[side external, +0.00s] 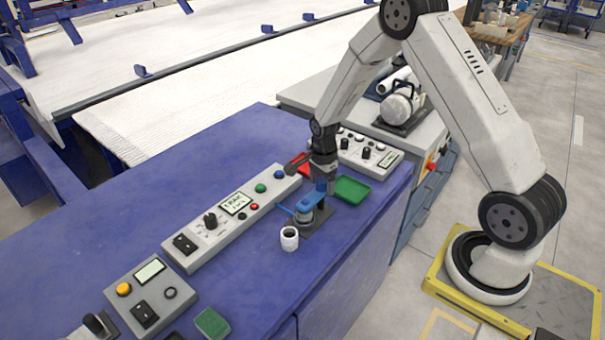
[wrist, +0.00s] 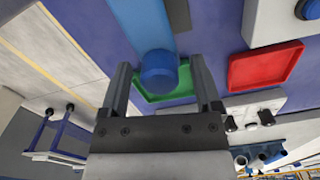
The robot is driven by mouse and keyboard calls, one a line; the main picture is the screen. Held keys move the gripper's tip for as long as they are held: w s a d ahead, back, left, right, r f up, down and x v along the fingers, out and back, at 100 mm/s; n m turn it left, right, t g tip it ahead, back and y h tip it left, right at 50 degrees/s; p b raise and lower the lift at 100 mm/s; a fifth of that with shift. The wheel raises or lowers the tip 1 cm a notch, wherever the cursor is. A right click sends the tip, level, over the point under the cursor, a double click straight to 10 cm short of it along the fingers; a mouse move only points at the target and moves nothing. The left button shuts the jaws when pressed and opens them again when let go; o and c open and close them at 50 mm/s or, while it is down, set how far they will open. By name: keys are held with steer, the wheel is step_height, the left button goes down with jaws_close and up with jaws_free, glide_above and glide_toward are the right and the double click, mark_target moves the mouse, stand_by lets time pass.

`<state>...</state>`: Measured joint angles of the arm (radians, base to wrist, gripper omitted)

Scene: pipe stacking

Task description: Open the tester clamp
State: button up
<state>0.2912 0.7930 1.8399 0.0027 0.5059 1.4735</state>
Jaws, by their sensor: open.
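The tester clamp shows in the side view as a blue lever (side external: 312,200) over a grey base on a dark plate (side external: 308,224) on the blue bench. In the wrist view, its blue arm (wrist: 140,22) ends in a round blue knob (wrist: 158,72). My gripper (side external: 322,178) points down at the lever's raised end. In the wrist view, my gripper (wrist: 160,66) is open, with one finger on each side of the knob. I cannot tell whether either finger touches it. The gripper partly hides the knob in the side view.
A white hollow cylinder (side external: 289,239) stands in front of the clamp. A green tray (side external: 351,190) and a red tray (wrist: 265,66) lie close by. A long control panel (side external: 228,215) is to the left.

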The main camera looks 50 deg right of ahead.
jaws_close()
steer(key=shift+m, duration=0.5)
steer(key=m, duration=0.2)
steer(key=shift+m, duration=0.3)
steer(key=m, duration=0.4)
steer(key=shift+m, duration=0.3)
steer(key=m, duration=0.4)
steer(key=shift+m, duration=2.2)
